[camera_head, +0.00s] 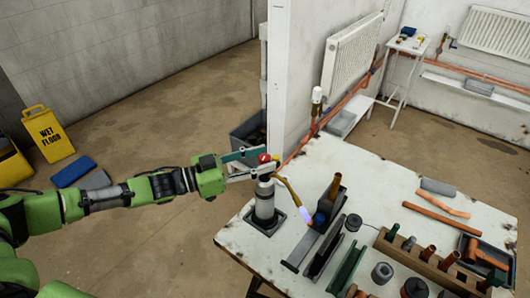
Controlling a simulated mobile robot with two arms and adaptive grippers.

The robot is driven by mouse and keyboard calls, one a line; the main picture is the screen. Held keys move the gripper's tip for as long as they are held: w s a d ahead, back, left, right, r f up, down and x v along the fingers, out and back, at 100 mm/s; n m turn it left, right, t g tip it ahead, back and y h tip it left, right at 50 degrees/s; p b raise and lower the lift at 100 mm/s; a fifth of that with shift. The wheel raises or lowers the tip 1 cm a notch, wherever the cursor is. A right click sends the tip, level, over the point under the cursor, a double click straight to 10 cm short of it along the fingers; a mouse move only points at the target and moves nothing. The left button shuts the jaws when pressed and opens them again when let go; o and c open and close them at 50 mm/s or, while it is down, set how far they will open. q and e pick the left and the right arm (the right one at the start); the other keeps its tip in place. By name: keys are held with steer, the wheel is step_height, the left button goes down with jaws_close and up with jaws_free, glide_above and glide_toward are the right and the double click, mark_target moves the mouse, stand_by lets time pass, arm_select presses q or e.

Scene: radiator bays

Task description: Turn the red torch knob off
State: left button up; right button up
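The torch is a grey canister (264,203) standing upright in a dark square base on the white table. Its brass tube (288,189) bends down to the right and ends in a bluish-violet flame (306,215). The red knob (264,158) is at the top of the torch. My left gripper (266,161) reaches in from the left at knob height. Its two fingers are apart, with the red knob between their tips; I cannot tell whether they touch it. My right gripper is not in view.
The worn white table (375,172) holds a dark stand with an upright copper pipe (335,186), a wooden rack of fittings (425,262) and loose copper pipes (434,220). A wall end with a radiator (351,52) stands behind. A yellow wet-floor sign (48,135) stands far left.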

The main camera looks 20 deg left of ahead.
arm_select(q)
steer(key=shift+w+d, duration=0.45)
steer(key=shift+d, duration=0.1)
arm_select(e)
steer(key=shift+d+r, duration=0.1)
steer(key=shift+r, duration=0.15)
arm_select(q)
steer(key=c, duration=0.9)
jaws_close()
steer(key=shift+w+m+g+h+b, duration=0.15)
steer(key=shift+m+g+h+b, duration=0.65)
steer(key=shift+g, duration=0.4)
steer(key=shift+m+g+h, duration=0.5)
steer(key=shift+m+g, duration=0.2)
steer(key=shift+g, duration=0.1)
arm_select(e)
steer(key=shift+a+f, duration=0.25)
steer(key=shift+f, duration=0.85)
arm_select(q)
steer(key=o, duration=0.9)
jaws_free()
